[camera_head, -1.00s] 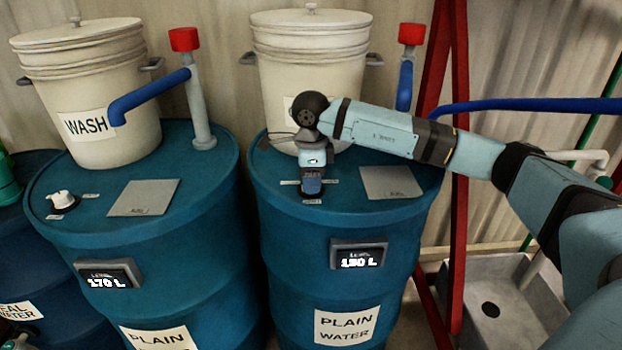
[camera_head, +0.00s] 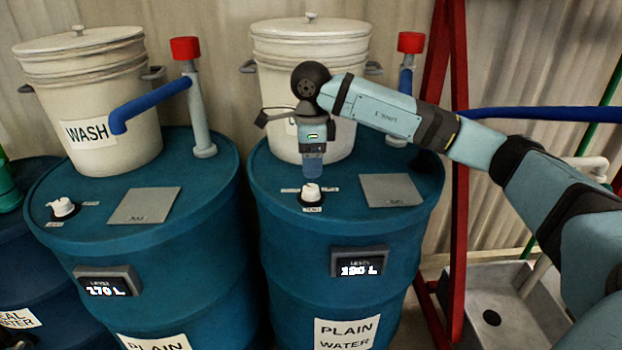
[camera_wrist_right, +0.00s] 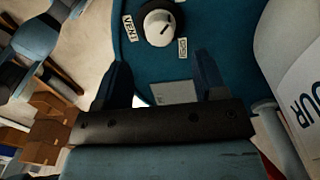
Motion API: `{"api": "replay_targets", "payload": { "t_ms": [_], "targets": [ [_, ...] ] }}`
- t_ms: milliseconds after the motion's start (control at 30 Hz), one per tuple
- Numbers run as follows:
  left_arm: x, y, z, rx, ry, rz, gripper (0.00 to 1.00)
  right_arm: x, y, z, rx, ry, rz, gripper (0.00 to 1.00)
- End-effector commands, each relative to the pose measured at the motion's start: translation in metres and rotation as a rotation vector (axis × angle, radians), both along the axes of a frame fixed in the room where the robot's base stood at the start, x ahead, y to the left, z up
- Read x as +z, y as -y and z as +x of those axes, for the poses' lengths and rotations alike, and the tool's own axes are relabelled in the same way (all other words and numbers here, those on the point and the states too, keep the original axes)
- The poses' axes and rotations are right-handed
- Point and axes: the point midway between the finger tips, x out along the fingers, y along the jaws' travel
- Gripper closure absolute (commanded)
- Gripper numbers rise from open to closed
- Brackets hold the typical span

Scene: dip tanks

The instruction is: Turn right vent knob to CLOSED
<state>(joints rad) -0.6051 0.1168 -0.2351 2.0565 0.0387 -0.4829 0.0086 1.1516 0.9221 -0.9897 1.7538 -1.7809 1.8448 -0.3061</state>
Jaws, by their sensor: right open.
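The right vent knob (camera_head: 312,193) is a white knob on a dark round base, on top of the right blue drum (camera_head: 285,225). Small labels lie in front of it and to its sides. In the right wrist view the knob (camera_wrist_right: 158,27) sits at the top, beside the VENT label (camera_wrist_right: 130,28) and a second label (camera_wrist_right: 182,48) too small to read. It has a dark mark; I cannot tell which setting it indicates. My right gripper (camera_head: 313,168) is above and behind the knob, apart from it. Its fingers (camera_wrist_right: 163,78) are open and empty. My left gripper is out of view.
A white lidded bucket (camera_head: 310,50) stands behind the gripper on the right drum. A flat grey plate (camera_head: 390,190) lies right of the knob. The left drum (camera_head: 190,225) carries a similar white knob (camera_head: 63,207).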

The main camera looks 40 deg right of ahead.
Motion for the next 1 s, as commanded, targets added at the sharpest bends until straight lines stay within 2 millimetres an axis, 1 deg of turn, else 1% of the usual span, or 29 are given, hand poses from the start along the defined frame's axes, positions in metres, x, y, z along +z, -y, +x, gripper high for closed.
{"api": "replay_targets", "payload": {
  "t_ms": [33,100,200,333,500,1000],
  "targets": [
    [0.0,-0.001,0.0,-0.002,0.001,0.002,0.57,0.014,0.0,0.001,0.001,0.004,0.001,0.35],
    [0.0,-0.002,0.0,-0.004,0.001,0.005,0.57,0.028,0.0,0.001,0.001,0.004,0.001,0.35],
    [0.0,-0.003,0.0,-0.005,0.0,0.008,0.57,0.045,0.0,0.0,0.001,0.003,0.001,0.35],
    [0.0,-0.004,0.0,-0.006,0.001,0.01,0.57,0.06,0.0,0.0,0.001,0.001,0.0,0.35],
    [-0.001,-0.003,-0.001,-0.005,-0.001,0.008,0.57,0.067,0.0,0.0,0.001,-0.001,0.001,0.35],
    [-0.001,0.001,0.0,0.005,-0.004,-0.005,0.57,0.066,-0.001,0.0,0.002,-0.001,0.003,0.35]
  ]
}}
